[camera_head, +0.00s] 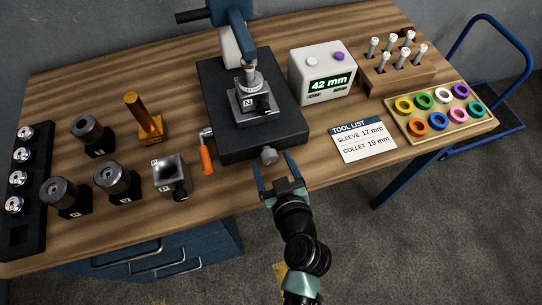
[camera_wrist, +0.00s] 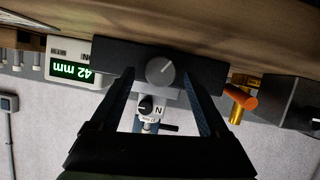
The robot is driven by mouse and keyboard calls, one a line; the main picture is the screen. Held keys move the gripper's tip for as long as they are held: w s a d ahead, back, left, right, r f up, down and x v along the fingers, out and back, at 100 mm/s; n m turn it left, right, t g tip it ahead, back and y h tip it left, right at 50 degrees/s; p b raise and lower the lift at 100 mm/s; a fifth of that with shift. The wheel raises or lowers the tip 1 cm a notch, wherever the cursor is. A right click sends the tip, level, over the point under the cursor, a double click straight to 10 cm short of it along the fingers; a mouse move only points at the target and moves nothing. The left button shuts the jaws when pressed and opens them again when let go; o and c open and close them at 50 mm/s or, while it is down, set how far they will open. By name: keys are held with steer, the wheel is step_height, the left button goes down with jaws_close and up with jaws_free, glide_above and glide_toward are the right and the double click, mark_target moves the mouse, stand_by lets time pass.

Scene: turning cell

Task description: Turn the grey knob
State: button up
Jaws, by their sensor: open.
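The grey knob (camera_head: 269,155) sits on the front face of the black machine base (camera_head: 225,105), near the table's front edge. In the wrist view the grey knob (camera_wrist: 160,71) is round with a pale pointer line, and lies ahead between my fingers. My gripper (camera_head: 279,172) is open just in front of the knob, its two blue fingers apart. In the wrist view my gripper (camera_wrist: 160,85) shows a finger on each side of the knob. I cannot tell whether the fingertips reach around it; no contact shows.
A white display box (camera_head: 322,72) reading 42 mm stands to the right. A tool list card (camera_head: 363,141) lies near the front edge. A metal block marked N (camera_head: 252,104) sits on the base. Floor in front is clear.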

steer(key=shift+x, duration=0.85)
jaws_close()
